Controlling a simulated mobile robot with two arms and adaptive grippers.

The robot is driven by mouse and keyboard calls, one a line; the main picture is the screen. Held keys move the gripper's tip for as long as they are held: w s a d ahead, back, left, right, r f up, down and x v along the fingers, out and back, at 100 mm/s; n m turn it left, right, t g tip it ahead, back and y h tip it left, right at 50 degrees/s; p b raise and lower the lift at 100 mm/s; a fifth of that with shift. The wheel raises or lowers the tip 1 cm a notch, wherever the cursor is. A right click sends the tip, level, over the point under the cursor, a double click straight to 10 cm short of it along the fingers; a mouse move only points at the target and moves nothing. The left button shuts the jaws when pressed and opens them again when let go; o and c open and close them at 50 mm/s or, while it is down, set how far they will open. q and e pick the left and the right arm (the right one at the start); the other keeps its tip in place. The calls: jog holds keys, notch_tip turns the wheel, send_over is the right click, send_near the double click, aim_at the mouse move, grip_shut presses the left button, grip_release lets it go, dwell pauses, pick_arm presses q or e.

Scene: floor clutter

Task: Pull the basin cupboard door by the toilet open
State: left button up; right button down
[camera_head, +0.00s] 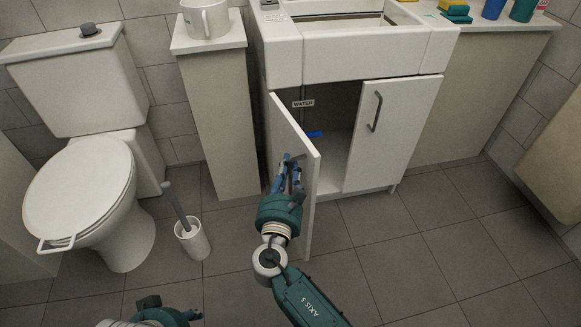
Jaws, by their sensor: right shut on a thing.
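The basin cupboard (378,52) stands in the middle at the back. Its left door (310,190), on the toilet's side, is swung well open and shows its edge toward me. The right door (392,135) is closed, with a grey bar handle. My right gripper (288,165) is at the outer face of the open door, shut on its handle, which is mostly hidden by the fingers. My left gripper (192,314) shows only in part at the bottom edge; its fingers are too cut off to judge. The toilet (80,190) stands at the left with its lid down.
A toilet brush holder (192,240) stands on the floor between toilet and open door. A narrow cabinet (217,110) bears a white mug (206,18). Cups and sponges sit on the right counter (500,25). The floor (430,250) at right is clear.

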jog(key=shift+s+f, duration=0.1)
jog(key=shift+f, duration=0.2)
jog(key=c, duration=1.9)
grip_release()
jog(key=shift+r, duration=0.15)
jog(key=v, duration=1.2)
